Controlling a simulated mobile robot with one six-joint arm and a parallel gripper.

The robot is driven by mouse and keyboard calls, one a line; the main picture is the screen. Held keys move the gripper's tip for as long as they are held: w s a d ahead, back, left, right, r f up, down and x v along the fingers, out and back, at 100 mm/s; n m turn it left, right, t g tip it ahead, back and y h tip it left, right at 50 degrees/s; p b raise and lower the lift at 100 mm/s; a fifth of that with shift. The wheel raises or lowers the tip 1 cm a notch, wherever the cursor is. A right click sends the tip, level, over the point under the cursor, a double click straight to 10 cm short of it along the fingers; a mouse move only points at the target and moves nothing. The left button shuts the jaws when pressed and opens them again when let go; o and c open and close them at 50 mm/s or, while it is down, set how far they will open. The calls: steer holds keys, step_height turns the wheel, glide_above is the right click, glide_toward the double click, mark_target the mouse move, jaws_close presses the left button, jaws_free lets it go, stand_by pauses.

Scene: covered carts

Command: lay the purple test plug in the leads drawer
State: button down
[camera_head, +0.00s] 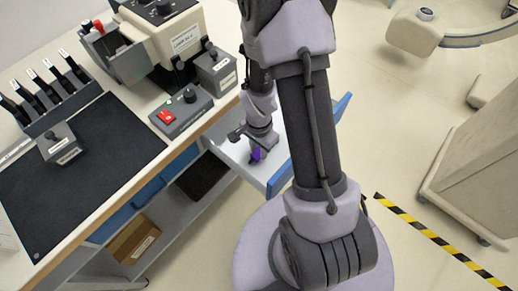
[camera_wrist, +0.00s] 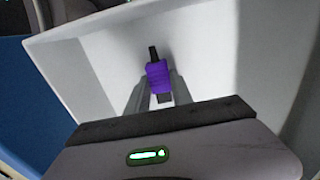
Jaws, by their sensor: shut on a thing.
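The purple test plug (camera_wrist: 158,77) is a small purple body with a dark tip, between the two fingers of my gripper (camera_wrist: 158,95) in the wrist view. My gripper is shut on it. In the head view the plug (camera_head: 257,154) shows as a purple spot below my gripper (camera_head: 258,149), over the open drawer. The leads drawer (camera_head: 237,153) is a pale tray with a blue front, pulled out from the cart. Its pale inside (camera_wrist: 205,40) fills most of the wrist view. I cannot tell whether the plug touches the drawer floor.
The cart top holds a black mat (camera_head: 85,165), a red-switch box (camera_head: 181,113), a grey box (camera_head: 215,72) and a rack of black leads (camera_head: 50,95). A lower shelf holds a brown box (camera_head: 133,240). A beige cabinet (camera_head: 470,185) stands right, beyond striped floor tape.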

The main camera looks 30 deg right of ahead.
steer(key=shift+f+b, duration=0.4)
steer(key=shift+f, duration=0.05)
steer(key=c, duration=1.1)
jaws_free()
steer(key=shift+r, duration=0.1)
steer(key=a+r+n+t+p, duration=0.25)
steer(key=r+p, duration=0.35)
steer(key=r, duration=1.9)
steer(key=s+a+r+n+t, duration=0.1)
steer(key=s+a+r+n, duration=0.1)
steer(key=s+r, duration=0.1)
steer(key=s+a+r+n+t+y, duration=0.1)
steer(key=s+a+r+n, duration=0.1)
steer(key=r, duration=0.4)
steer(key=s+a+r+n+t+y, duration=0.1)
steer(key=s+a+r+n, duration=0.2)
steer(key=s+a+r, duration=0.1)
steer(key=shift+s+a+r, duration=0.25)
steer(key=shift+s+r, duration=0.35)
steer(key=shift+r, duration=0.15)
